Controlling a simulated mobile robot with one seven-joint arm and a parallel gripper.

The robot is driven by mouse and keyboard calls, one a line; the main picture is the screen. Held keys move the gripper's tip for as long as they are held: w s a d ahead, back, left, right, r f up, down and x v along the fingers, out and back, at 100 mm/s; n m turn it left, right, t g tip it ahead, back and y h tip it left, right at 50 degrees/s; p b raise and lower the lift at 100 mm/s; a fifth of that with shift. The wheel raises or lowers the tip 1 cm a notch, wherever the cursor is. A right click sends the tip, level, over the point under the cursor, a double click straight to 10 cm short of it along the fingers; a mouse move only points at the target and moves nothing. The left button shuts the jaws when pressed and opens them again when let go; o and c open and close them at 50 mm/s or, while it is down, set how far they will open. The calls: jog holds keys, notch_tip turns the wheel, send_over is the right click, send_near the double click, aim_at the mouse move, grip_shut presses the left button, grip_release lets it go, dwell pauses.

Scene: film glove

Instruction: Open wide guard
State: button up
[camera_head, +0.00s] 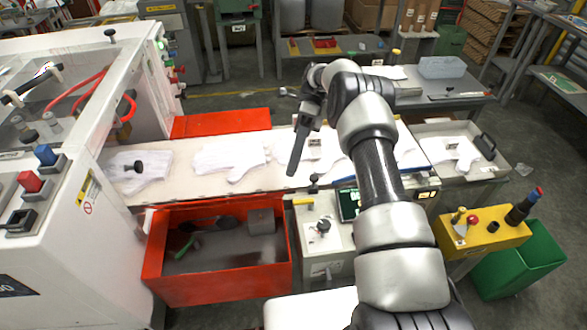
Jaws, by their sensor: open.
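No part is marked as the wide guard, so I cannot tell for sure which one it is. A clear cover (75,75) on the white machine at the left looks like a guard, with red tubing and a black handle behind or on it. A red panel (221,122) lies along the far side of the conveyor and may also be a guard. My gripper (296,150) hangs over the middle of the conveyor, apart from both. Its dark fingers point down and it is open; no held object shows. My arm hides part of the conveyor's right half.
White gloves (230,157) lie along the pale conveyor (185,180). A red bin (215,285) stands in front, beside a control box (322,222). A grey tray (475,165), yellow control box (483,234) and green bin (520,268) are at the right. Benches stand behind.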

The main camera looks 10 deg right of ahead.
notch_tip(320, 180, up, 3)
jog(key=shift+r+p, duration=0.1)
jog(key=shift+p, duration=0.6)
